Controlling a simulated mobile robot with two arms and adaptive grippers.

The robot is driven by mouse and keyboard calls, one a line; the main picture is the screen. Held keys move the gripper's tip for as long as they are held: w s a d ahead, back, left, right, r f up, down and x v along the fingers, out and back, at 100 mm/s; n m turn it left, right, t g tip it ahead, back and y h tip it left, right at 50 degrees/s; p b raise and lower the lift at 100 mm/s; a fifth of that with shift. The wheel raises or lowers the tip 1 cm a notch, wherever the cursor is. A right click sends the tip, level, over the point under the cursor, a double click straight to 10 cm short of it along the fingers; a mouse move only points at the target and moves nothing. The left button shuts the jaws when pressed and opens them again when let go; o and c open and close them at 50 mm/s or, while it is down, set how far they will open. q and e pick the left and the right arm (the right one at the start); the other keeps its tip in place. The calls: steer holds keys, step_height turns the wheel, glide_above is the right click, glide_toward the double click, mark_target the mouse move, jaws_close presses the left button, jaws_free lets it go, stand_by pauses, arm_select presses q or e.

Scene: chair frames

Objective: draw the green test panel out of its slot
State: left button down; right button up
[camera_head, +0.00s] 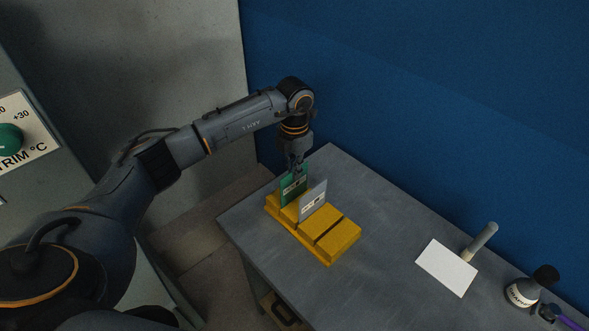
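The green test panel (290,190) stands upright in a slot at the far left end of the yellow slotted block (322,250). A grey panel (314,201) with a white label stands in the slot beside it, partly in front. My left gripper (294,171) points down over the green panel, its fingertips at the panel's top edge. The fingers are small and dark here, and I cannot tell whether they are closed on the panel. My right gripper is not in view.
The block sits on a grey table (385,233) against a blue wall. A white card (446,267), a grey cylindrical-handled item (480,241) and a dark labelled bottle (524,290) lie or stand at the right. The table's middle is clear. A panel with a green knob (9,139) is at left.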

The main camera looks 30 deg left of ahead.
arm_select(q)
steer(key=shift+r+p, duration=1.55)
steer(key=shift+r, duration=1.15)
steer(key=shift+r+p, duration=0.35)
steer(key=shift+r, duration=0.4)
steer(key=shift+r, duration=0.2)
step_height(320, 180, up, 7)
steer(key=p, duration=0.4)
steer(key=shift+d, duration=0.1)
